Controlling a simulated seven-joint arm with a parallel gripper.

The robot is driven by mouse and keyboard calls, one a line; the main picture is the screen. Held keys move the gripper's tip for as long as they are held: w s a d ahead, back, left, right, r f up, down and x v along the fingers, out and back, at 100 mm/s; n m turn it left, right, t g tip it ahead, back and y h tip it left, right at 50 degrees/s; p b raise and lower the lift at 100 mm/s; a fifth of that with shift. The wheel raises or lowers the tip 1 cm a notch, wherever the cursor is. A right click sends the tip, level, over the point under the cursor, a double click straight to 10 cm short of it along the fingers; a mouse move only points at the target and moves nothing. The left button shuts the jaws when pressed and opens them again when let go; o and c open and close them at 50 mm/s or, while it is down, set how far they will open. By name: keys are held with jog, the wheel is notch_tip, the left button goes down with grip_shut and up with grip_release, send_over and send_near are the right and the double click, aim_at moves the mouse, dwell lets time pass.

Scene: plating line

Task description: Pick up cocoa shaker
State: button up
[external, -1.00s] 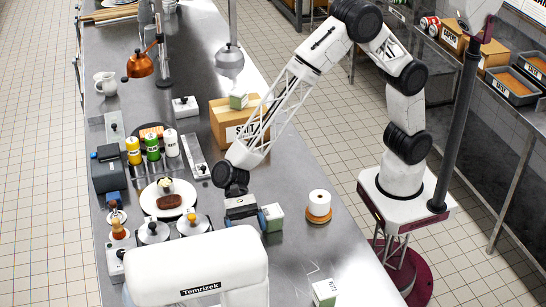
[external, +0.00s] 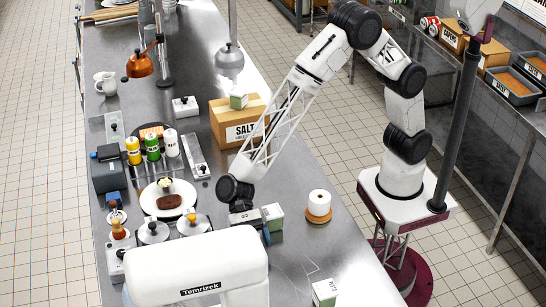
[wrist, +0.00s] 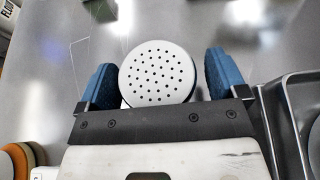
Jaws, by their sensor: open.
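The cocoa shaker shows in the wrist view as a round white top dotted with small dark holes (wrist: 157,72). My gripper (wrist: 159,80) is open, with one blue-padded finger on each side of the shaker top. The left pad is very close to it, and a small gap shows at the right; I cannot tell whether either touches. In the external view my gripper (external: 250,226) is low over the steel counter (external: 315,255). The shaker cannot be made out there, and no label on it is visible.
A white and green carton (external: 273,217) stands right beside my gripper. The white machine (external: 198,266) is in front, metal domes (external: 153,232) and a steak plate (external: 152,205) left, the SALT box (external: 235,125) behind.

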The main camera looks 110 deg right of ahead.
dwell(0.4)
jog(key=c, duration=1.1)
jog(key=shift+r, duration=5)
